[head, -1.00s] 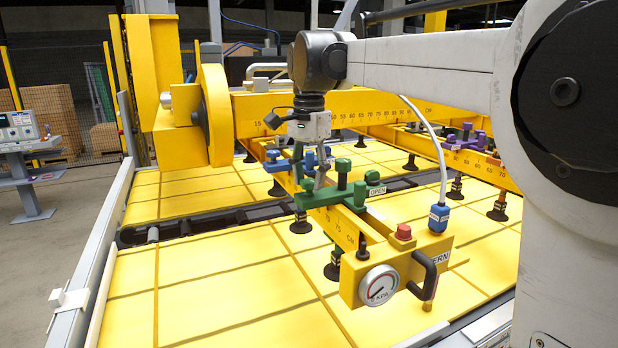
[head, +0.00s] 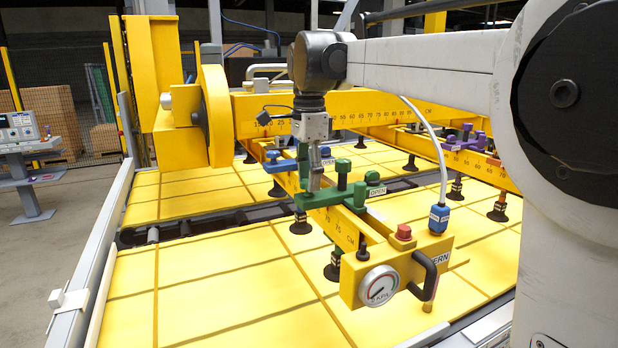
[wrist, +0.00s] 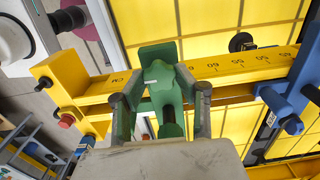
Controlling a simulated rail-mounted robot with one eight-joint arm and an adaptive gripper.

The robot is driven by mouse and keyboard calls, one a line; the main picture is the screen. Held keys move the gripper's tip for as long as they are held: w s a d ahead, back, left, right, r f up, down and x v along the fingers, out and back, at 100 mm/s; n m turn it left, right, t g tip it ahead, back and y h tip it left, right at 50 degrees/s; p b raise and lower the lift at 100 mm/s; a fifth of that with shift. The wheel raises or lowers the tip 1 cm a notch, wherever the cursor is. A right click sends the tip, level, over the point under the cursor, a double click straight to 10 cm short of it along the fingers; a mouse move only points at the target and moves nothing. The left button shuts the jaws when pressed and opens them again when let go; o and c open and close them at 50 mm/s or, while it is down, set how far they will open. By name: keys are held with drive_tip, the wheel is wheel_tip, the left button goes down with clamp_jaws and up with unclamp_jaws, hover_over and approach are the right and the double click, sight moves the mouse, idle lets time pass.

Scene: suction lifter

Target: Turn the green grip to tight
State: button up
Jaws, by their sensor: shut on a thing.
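The green clamp (head: 330,197) sits on the yellow graduated beam (head: 360,232), with an OPEN label beside its right post. My gripper (head: 314,185) points straight down over the left part of the clamp. In the wrist view, my gripper (wrist: 160,108) has one finger on each side of the green grip (wrist: 163,85) and is shut on it. The grip's lower part is hidden by my wrist housing, and its exact contact with the fingers is partly covered.
A blue clamp (head: 280,166) is farther back on the same beam, and purple clamps (head: 467,140) are on the beam at right. A gauge (head: 378,285), red button (head: 404,231) and black handle (head: 428,270) are at the beam's near end. Yellow panels lie below.

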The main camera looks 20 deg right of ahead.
drive_tip(key=o, duration=1.1)
drive_tip(key=shift+o, duration=0.2)
drive_tip(key=shift+r, duration=0.1)
wheel_tip(320, 180, up, 12)
